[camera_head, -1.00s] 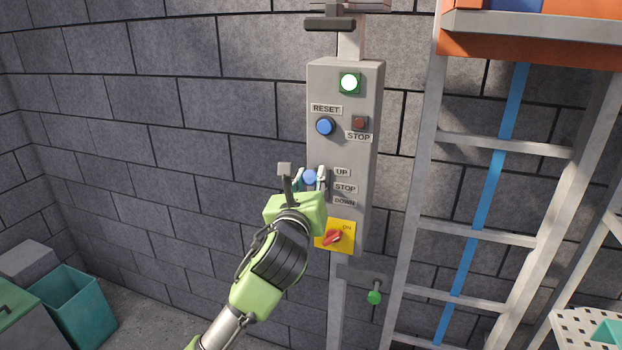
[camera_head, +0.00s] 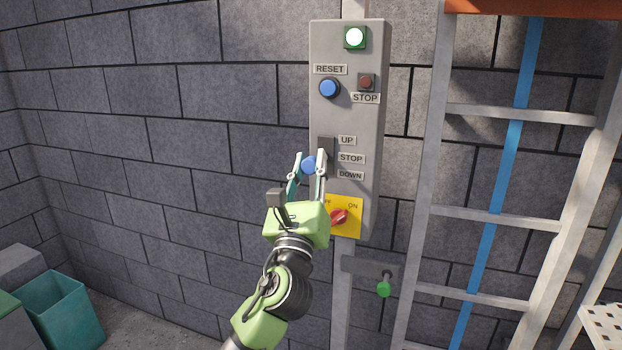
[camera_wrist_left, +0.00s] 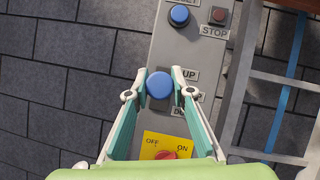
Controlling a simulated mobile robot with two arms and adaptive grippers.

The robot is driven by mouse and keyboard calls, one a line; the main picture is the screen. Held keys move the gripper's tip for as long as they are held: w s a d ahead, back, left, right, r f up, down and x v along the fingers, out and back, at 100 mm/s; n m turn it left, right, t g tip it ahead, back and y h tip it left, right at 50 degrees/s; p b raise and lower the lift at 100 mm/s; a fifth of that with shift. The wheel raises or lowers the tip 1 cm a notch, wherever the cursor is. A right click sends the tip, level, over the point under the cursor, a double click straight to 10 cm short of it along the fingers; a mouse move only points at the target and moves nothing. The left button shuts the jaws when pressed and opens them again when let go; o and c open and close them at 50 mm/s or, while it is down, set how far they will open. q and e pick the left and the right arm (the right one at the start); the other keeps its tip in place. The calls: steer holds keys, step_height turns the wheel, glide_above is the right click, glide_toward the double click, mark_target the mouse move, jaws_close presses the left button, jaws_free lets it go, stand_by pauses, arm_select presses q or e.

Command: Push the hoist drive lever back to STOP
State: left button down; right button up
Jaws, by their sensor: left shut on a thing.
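The hoist drive lever's blue ball knob (camera_head: 309,165) stands out from a dark slot plate (camera_head: 326,147) on the grey control box (camera_head: 347,110). UP, STOP (camera_head: 351,158) and DOWN labels run down beside the slot. In the head view the knob is about level with the STOP label, slightly lower. My left gripper (camera_head: 308,160) is shut on the knob, one finger on each side. In the left wrist view the knob (camera_wrist_left: 159,84) sits between the fingertips, and the right finger partly covers the labels. The lever's shaft is hidden. My right gripper is not in view.
A red rotary switch (camera_head: 339,216) on a yellow plate sits just below my gripper. A ladder (camera_head: 432,180) stands to the right; a teal bin (camera_head: 60,310) is lower left.

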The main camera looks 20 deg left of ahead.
arm_select(q)
steer(key=shift+f+b, duration=0.3)
steer(key=shift+f, duration=0.55)
steer(key=c, duration=1.8)
jaws_free()
steer(key=shift+o, duration=0.2)
steer(key=shift+s, duration=0.1)
steer(key=v, duration=1.1)
steer(key=shift+s, duration=0.4)
steer(key=shift+d, duration=0.1)
